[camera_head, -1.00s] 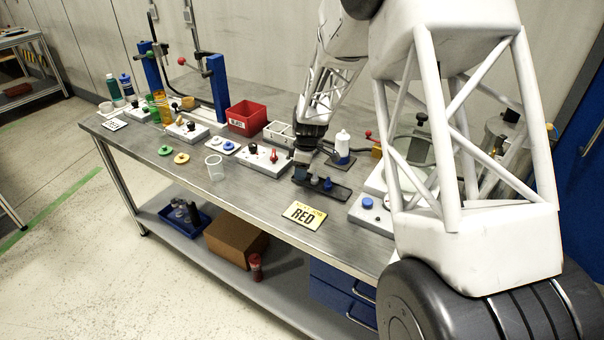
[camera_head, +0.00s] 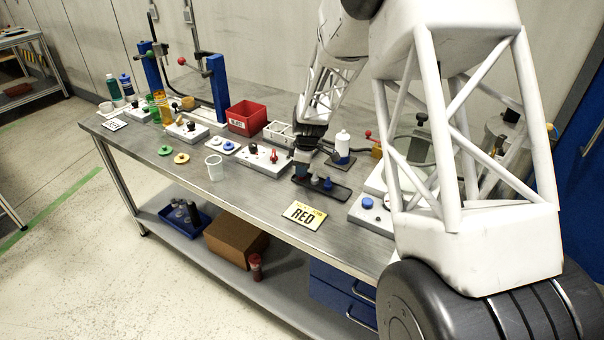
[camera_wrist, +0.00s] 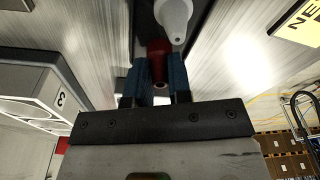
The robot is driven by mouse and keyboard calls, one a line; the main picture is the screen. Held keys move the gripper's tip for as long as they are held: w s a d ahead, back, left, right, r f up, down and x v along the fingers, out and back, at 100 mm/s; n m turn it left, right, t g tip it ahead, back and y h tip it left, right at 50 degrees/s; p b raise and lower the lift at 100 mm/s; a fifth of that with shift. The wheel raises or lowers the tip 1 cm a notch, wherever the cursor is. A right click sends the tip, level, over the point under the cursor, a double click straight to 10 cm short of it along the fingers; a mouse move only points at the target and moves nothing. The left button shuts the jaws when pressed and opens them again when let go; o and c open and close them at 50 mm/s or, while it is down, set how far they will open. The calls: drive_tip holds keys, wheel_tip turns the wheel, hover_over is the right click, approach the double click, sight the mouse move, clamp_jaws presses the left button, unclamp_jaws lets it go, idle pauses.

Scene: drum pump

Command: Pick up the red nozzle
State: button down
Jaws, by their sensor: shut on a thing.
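The red nozzle (camera_wrist: 157,60) sits between the two blue fingers of my gripper (camera_wrist: 158,82) in the wrist view, and the gripper is shut on it. A pale grey nozzle (camera_wrist: 174,18) stands close beside it in that view. In the head view my gripper (camera_head: 301,177) is low at the left end of a dark nozzle rack (camera_head: 338,194), where the red nozzle is mostly hidden. A blue nozzle (camera_head: 328,184) stands in the rack to the right of the gripper. I cannot tell whether the red nozzle still touches the rack.
A white box with red and black knobs (camera_head: 262,164) stands left of the gripper. A white bottle (camera_head: 342,147) stands behind the rack. A clear cup (camera_head: 214,168) and a red bin (camera_head: 245,118) are further left.

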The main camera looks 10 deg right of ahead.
idle(0.4)
drive_tip(key=shift+r, duration=1.5)
drive_tip(key=shift+s+r, duration=0.2)
drive_tip(key=shift+r, duration=0.1)
drive_tip(key=s, duration=0.5)
drive_tip(key=s+r, duration=0.1)
drive_tip(key=s, duration=0.9)
drive_tip(key=shift+s+a+r, duration=0.1)
drive_tip(key=shift+s+r, duration=0.05)
drive_tip(key=shift+s, duration=0.15)
drive_tip(key=w+d+r+n, duration=0.2)
drive_tip(key=w+d+r, duration=0.5)
drive_tip(key=w, duration=0.4)
drive_tip(key=w+d+r+n, duration=0.3)
drive_tip(key=w+d+r, duration=0.5)
drive_tip(key=w, duration=0.3)
drive_tip(key=shift+d+n, duration=0.3)
drive_tip(key=shift+d, duration=0.2)
drive_tip(key=shift+f, duration=0.25)
